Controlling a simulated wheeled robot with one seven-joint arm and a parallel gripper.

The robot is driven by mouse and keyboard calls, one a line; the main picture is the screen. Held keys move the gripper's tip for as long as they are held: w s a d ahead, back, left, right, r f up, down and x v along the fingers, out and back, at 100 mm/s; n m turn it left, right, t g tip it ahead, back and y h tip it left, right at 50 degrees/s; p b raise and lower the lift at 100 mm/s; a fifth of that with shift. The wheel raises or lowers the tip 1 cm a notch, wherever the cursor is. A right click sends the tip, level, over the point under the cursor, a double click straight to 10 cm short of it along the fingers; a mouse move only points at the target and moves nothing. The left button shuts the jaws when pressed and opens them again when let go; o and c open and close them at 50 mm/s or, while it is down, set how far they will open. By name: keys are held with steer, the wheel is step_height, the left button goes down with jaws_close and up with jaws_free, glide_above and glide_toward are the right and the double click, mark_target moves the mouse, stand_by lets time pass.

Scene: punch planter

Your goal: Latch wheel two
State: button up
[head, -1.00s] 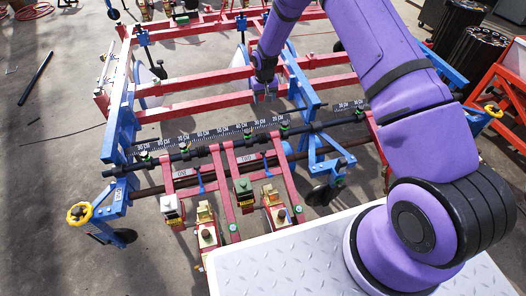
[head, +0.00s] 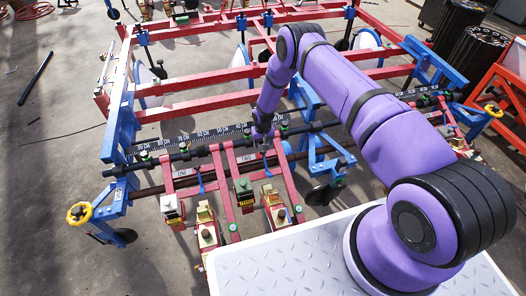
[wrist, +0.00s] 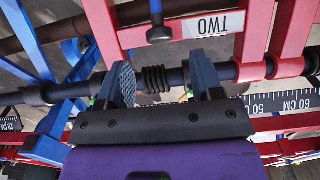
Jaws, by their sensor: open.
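The red frame of unit two (head: 228,182) carries a white "TWO" label (head: 247,157) in the head view. The label (wrist: 213,24) appears upside down at the top of the wrist view. A dark lever with a round black knob (wrist: 159,35) stands beside it, ahead of the fingers. My gripper (wrist: 163,80) is open, with blue fingers apart and nothing between the tips that I can see held. A black ribbed sleeve on the bar (wrist: 157,78) shows in the gap between the fingers. In the head view my gripper (head: 263,143) is over the bar by the label, its tips hard to see.
A ruler strip (head: 215,137) and green-topped clamps run along the black bar. The unit marked "ONE" (head: 182,172) is to the left. Blue uprights (head: 305,100) and red crossbeams (head: 195,82) stand close around my arm. A yellow handwheel (head: 79,213) is at the left end.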

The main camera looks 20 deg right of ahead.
steer(key=shift+f, duration=3)
steer(key=shift+c, duration=0.3)
jaws_close()
